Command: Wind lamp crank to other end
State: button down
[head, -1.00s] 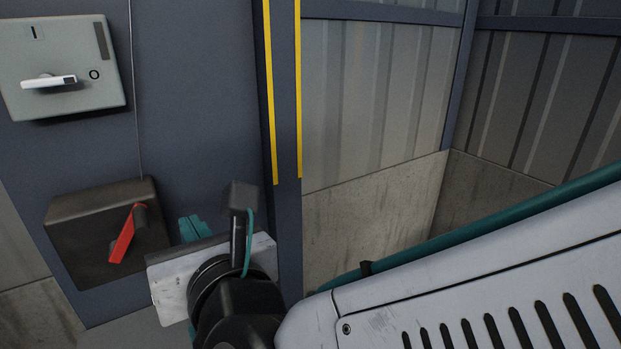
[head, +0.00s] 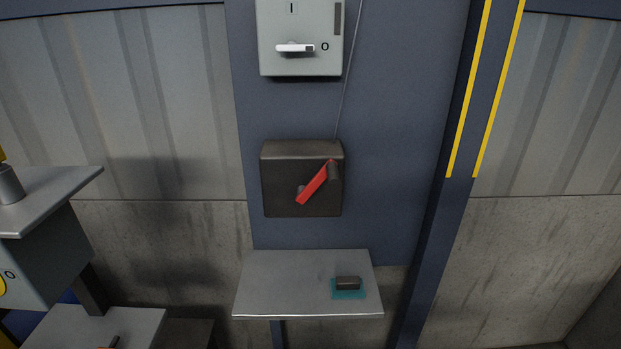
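The lamp crank (head: 314,186) is a red arm on the front of a dark brown box (head: 278,180) fixed to the blue panel. It slants from lower left to upper right. A thin cable rises from the box's top right. My gripper is not in the head view now, so nothing of mine is seen touching the crank.
A grey switch box (head: 300,40) with a white handle is above the crank box. Below is a metal shelf (head: 275,290) holding a dark block (head: 347,283) on a teal pad (head: 349,294). At left is another metal-topped stand (head: 60,185). A blue post with yellow stripes stands right.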

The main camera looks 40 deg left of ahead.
aim_at(329, 171)
jog(key=z, duration=0.05)
jog(key=k, duration=1.15)
jog(key=u, duration=0.7)
jog(key=i, duration=1.4)
jog(key=z, duration=0.35)
